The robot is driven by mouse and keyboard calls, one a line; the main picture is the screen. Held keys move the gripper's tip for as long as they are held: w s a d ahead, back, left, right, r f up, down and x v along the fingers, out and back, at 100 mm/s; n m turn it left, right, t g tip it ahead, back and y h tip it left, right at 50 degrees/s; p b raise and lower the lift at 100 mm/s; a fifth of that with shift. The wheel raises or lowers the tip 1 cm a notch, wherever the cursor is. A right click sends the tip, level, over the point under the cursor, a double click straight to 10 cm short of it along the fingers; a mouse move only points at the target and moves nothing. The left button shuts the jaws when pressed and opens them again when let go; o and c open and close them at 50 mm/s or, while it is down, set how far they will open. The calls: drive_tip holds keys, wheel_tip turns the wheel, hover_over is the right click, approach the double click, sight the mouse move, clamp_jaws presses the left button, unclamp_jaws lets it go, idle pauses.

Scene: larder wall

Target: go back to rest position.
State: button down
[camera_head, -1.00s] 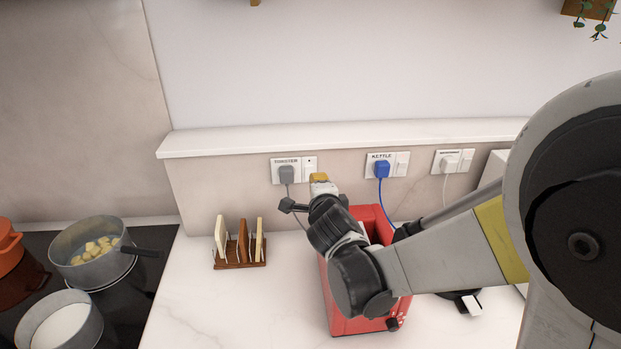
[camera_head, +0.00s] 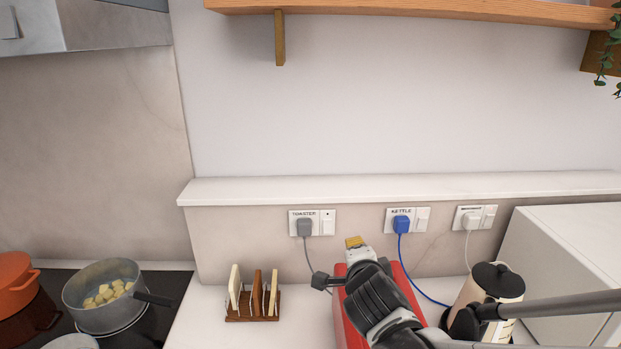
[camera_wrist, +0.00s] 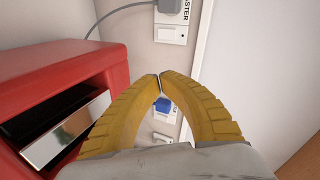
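My gripper (camera_head: 355,242) is over the red toaster (camera_head: 343,322), in front of the wall sockets in the head view. In the wrist view, my gripper's yellow fingers (camera_wrist: 160,84) meet at their tips, with nothing seen between the tips. The red toaster also shows at the left of the wrist view (camera_wrist: 100,58), beside the fingers and apart from them. My arm hides much of the toaster in the head view.
The grey plug (camera_head: 304,227) and blue plug (camera_head: 401,226) sit in wall sockets. A toast rack (camera_head: 253,305) stands left of the toaster, a kettle (camera_head: 497,283) right. A pot (camera_head: 104,297) is on the hob. A wooden shelf (camera_head: 420,10) runs above.

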drive_tip(key=s+d+f+n+g, duration=0.1)
drive_tip(key=s+d+n, duration=0.1)
drive_tip(key=s, duration=0.1)
drive_tip(key=s+d+f+n+g+b, duration=0.1)
drive_tip(key=s+d+n, duration=0.1)
drive_tip(key=s, duration=0.1)
drive_tip(key=s+d+f+n+g+b, duration=0.1)
drive_tip(key=s+d+n, duration=0.1)
drive_tip(key=s, duration=0.1)
drive_tip(key=shift+d+f+h, duration=0.1)
drive_tip(key=shift+d+h, duration=0.25)
drive_tip(key=shift+h, duration=0.05)
drive_tip(key=s+f+n+g+b, duration=0.1)
drive_tip(key=s+n, duration=0.2)
drive_tip(key=s, duration=0.1)
drive_tip(key=s+f+n+g+y, duration=0.1)
drive_tip(key=s+f+n, duration=0.1)
drive_tip(key=s+n, duration=0.1)
drive_tip(key=s+f+n+g+b, duration=0.1)
drive_tip(key=s+n, duration=0.2)
drive_tip(key=s, duration=0.2)
drive_tip(key=shift+s+d+f+b, duration=0.1)
drive_tip(key=shift+d+f+b, duration=0.2)
drive_tip(key=shift+d, duration=0.05)
drive_tip(key=shift+s+a+f+n+y, duration=0.15)
drive_tip(key=shift+s+n+y, duration=0.15)
drive_tip(key=shift+s, duration=0.15)
